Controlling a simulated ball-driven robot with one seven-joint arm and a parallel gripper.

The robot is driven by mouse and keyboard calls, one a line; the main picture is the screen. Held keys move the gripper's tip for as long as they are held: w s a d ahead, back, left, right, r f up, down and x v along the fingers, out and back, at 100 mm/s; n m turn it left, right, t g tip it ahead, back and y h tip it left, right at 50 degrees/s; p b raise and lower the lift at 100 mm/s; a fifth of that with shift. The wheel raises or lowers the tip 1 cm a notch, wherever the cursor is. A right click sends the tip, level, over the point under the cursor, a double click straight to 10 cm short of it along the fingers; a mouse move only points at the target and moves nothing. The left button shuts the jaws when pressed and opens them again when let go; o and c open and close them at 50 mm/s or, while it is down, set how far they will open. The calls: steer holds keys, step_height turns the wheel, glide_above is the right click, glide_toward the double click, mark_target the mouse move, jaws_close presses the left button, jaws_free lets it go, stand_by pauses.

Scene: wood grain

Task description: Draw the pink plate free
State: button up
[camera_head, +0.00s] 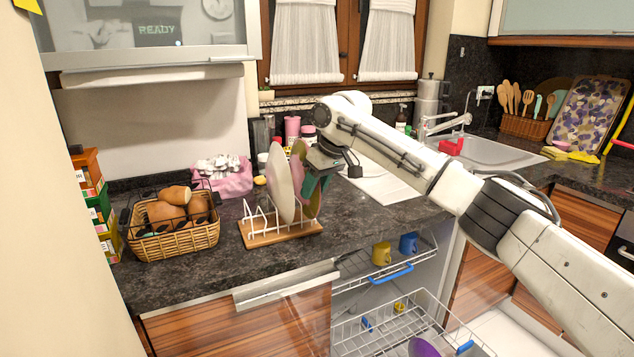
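A wooden dish rack with white wire prongs (255,236) stands on the dark counter. A pale, pinkish-white plate (279,184) stands upright in it, face to the left. A second, pinker plate (298,158) stands just behind it, mostly hidden. An olive-green plate (314,205) stands at the rack's right side, partly covered by my gripper. My gripper (314,190) points down at the right side of the plates, close to their upper edges. Its fingertips overlap the plates in this view, so I cannot tell whether they hold one.
A wicker basket (180,242) of brown items stands left of the rack. A pink bag (226,178) and pink bottles (292,130) are behind. Below, an open dishwasher has pulled-out racks (390,325) with mugs. A sink (480,150) is at the right.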

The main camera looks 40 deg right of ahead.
steer(key=shift+c, duration=0.2)
jaws_close()
stand_by(0.7)
